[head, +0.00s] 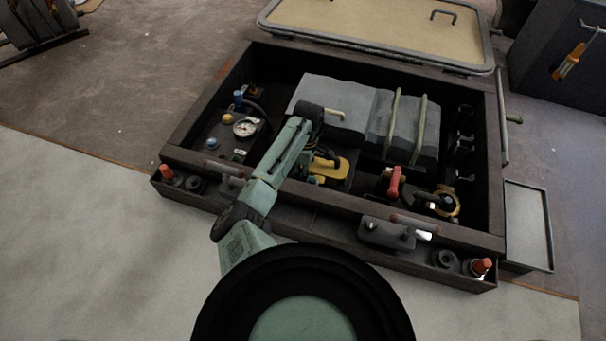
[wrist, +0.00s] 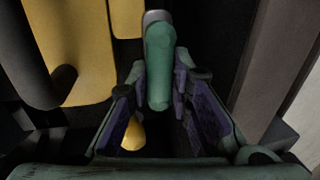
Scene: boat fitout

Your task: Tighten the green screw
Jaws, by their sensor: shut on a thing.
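The green screw (wrist: 158,62), a rounded green handle with a grey end, stands in the middle of the wrist view. My gripper (wrist: 160,82) has its two purple-padded fingers on either side of it and is shut on it. In the head view my arm reaches over the front wall of the dark open box, and my gripper (head: 322,158) is low inside it by a yellow part (head: 333,168). My arm largely hides the gripper there, and I cannot clearly make out the screw in that view.
The yellow part (wrist: 75,50) is close at left in the wrist view. A grey block (head: 335,105) lies behind the gripper. A gauge (head: 245,127) is at left, a red handle (head: 395,183) at right. The box's front wall (head: 350,210) runs under my arm.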

